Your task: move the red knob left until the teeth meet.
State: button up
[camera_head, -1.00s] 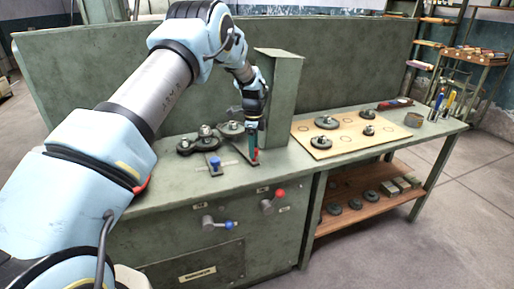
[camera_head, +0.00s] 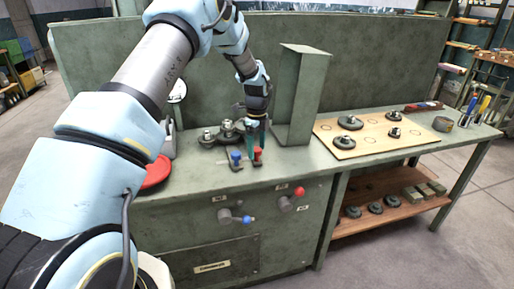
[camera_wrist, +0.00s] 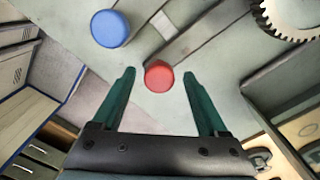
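The red knob (camera_head: 258,154) stands on the bench top, just right of the blue knob (camera_head: 236,156). In the wrist view the red knob (camera_wrist: 158,76) lies between my gripper's fingertips (camera_wrist: 159,78), with a gap on both sides; the blue knob (camera_wrist: 110,28) is up and left of it. My gripper (camera_head: 256,142) is open, pointing down over the red knob. The left gear (camera_head: 208,136) and right gear (camera_head: 228,130) sit behind the knobs, close together; I cannot tell whether their teeth touch. Part of a toothed gear (camera_wrist: 288,14) shows in the wrist view.
A wooden board (camera_head: 365,138) with several gears lies to the right. The bench front carries another red knob (camera_head: 298,192) and blue knob (camera_head: 248,219). A red disc (camera_head: 156,171) is at the left.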

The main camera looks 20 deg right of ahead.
jog(key=shift+r, duration=0.1)
notch_tip(320, 180, up, 11)
jog(key=b, duration=0.3)
jog(key=shift+a+f, duration=0.1)
jog(key=shift+f, duration=0.1)
dwell(0.4)
jog(key=s+a+r+n+t, duration=0.1)
jog(key=s+a+n, duration=0.2)
jog(key=a+n, duration=0.7)
jog(key=s+a+r+n, duration=0.25)
jog(key=a+n, duration=0.25)
jog(key=a, duration=0.8)
jog(key=s+a+f+n, duration=0.2)
jog(key=s+a+n, duration=1)
jog(key=s+a, duration=0.1)
jog(key=shift+s+f+n+t, duration=0.2)
jog(key=shift+s+n+t, duration=0.1)
jog(key=shift+s+n, duration=0.1)
